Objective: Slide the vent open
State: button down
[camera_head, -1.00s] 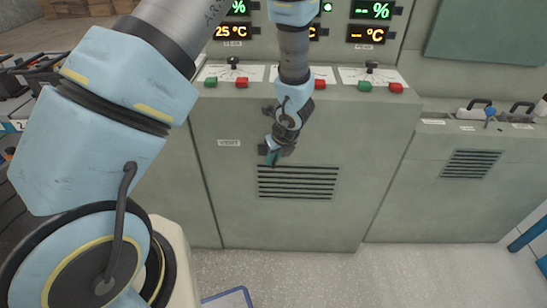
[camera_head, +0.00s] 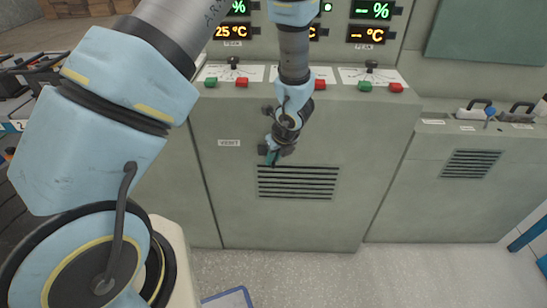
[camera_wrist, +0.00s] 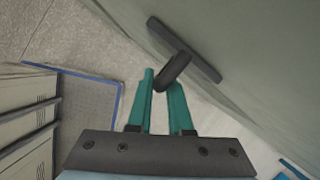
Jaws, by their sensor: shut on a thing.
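The vent (camera_head: 297,182) is a grille of dark slats low on the front of the middle grey cabinet. A VENT label (camera_head: 229,143) is on the panel above and left of it. My gripper (camera_head: 271,158) is at the grille's upper left corner, with its teal fingers pointing down. In the wrist view, my gripper (camera_wrist: 162,92) is shut on the end of a dark rounded handle (camera_wrist: 174,70). The handle stands out from a dark flat bar (camera_wrist: 190,50) on the cabinet face. The head view hides the handle behind my wrist.
Red and green buttons (camera_head: 380,87) and small levers line the ledge above. Temperature displays (camera_head: 368,34) are higher up. Another slatted grille (camera_head: 470,163) is on the right cabinet. The floor in front is clear except for a blue-edged mat (camera_head: 228,299).

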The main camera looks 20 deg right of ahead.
jog(key=s+d+p, duration=0.1)
jog(key=d, duration=0.2)
jog(key=s+d+p, duration=0.2)
jog(key=d, duration=0.2)
jog(key=s+d+p, duration=0.2)
jog(key=d, duration=0.2)
jog(key=shift+s+d, duration=0.15)
jog(key=shift+d, duration=0.05)
jog(key=c, duration=0.8)
grip_release()
jog(key=shift+c, duration=0.2)
jog(key=shift+r, duration=0.1)
jog(key=b+v, duration=0.1)
jog(key=v, duration=0.9)
jog(key=shift+r, duration=0.3)
jog(key=shift+a, duration=0.1)
